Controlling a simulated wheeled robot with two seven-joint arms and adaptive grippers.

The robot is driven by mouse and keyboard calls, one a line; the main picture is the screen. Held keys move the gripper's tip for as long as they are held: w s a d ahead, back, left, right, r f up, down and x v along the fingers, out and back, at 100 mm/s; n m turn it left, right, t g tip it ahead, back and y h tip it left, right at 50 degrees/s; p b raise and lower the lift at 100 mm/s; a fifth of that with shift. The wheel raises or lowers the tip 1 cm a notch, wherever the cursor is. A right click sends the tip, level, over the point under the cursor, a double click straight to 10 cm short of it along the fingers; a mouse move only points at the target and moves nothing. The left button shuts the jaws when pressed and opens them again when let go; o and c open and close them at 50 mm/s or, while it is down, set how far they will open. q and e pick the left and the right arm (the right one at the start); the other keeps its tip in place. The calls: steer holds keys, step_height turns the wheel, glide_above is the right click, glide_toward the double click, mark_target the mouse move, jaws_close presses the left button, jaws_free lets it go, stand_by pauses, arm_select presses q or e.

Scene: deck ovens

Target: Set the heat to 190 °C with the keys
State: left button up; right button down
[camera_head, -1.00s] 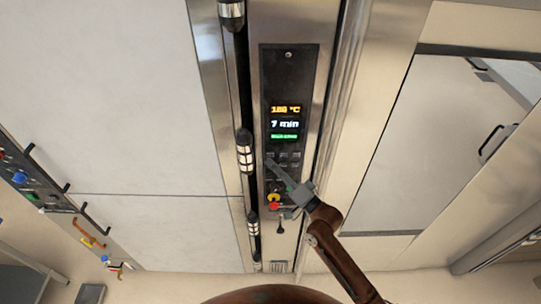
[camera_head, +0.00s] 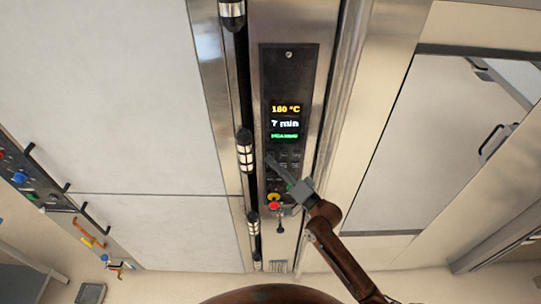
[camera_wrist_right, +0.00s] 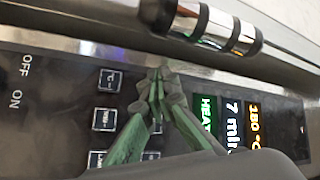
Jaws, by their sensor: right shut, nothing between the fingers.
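The black control panel (camera_head: 290,70) stands on the steel oven front in the head view. Its display (camera_head: 285,122) reads 180 °C in orange, 7 min in white and a small green line below. The wrist view also shows the display (camera_wrist_right: 232,119), with HEAT in green. Small square keys (camera_head: 291,155) sit below the display; some show in the wrist view (camera_wrist_right: 103,119). My right gripper (camera_head: 270,158) is shut and empty, its fingertips (camera_wrist_right: 160,78) over the key area at its upper left. They hide some keys; I cannot tell whether they touch one. My left gripper is not in view.
A yellow and red knob (camera_head: 273,201) sits low on the panel. A dark vertical rail with steel handles (camera_head: 245,150) runs close left of the panel. ON and OFF markings (camera_wrist_right: 20,82) show in the wrist view. A glass-like door (camera_head: 430,150) lies to the right.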

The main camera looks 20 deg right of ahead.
steer(key=shift+w+d, duration=0.1)
steer(key=shift+w, duration=0.1)
steer(key=shift+s, duration=0.15)
stand_by(0.5)
steer(key=shift+s+a+p, duration=0.25)
steer(key=shift+s+p, duration=0.2)
steer(key=shift+s, duration=0.2)
steer(key=s+p, duration=0.1)
steer(key=s, duration=0.1)
steer(key=s+a+p, duration=0.1)
steer(key=s, duration=0.2)
steer(key=shift+a+r, duration=0.1)
steer(key=shift+a, duration=0.1)
